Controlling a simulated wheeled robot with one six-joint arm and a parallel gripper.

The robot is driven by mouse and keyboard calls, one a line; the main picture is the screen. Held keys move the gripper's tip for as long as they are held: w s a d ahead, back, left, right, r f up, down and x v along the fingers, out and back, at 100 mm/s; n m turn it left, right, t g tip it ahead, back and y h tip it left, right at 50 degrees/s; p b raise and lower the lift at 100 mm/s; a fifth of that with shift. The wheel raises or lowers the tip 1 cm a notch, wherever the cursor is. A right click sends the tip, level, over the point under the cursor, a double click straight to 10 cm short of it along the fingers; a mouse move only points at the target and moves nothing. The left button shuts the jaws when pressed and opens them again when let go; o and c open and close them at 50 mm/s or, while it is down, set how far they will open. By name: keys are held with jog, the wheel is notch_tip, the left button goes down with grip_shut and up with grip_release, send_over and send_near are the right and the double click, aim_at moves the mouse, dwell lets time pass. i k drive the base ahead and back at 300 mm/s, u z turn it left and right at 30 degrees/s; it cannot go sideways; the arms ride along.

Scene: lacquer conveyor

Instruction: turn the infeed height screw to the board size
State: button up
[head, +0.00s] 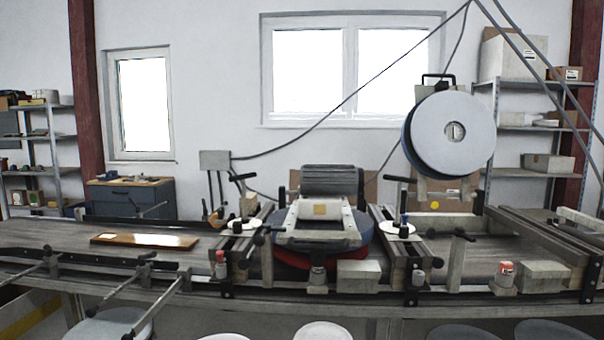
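A brown lacquered board (145,241) lies flat on the conveyor bed (60,236) at the left. To its right stands the machine's middle unit (322,222), with a grey ribbed roller on top. Black-handled screws stand on the cross frames, one left of this unit (243,178) and one right of it (400,179). Which of them is the infeed height screw I cannot tell for sure; the left one is nearer the board. Any scale or size marking is too small to read. My gripper is not in view.
A large grey disc (453,134) hangs above the right part of the conveyor. Side rails with rods (150,262) stick out toward me at the left front. Small red-topped bottles (220,262) and grey blocks (358,275) sit along the front edge. Round pale tops (323,332) show below.

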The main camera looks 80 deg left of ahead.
aim_at(244, 220)
jog(key=u, duration=3.4)
jog(key=i, duration=0.75)
jog(key=u, duration=0.55)
jog(key=i, duration=1.1)
jog(key=z, duration=0.45)
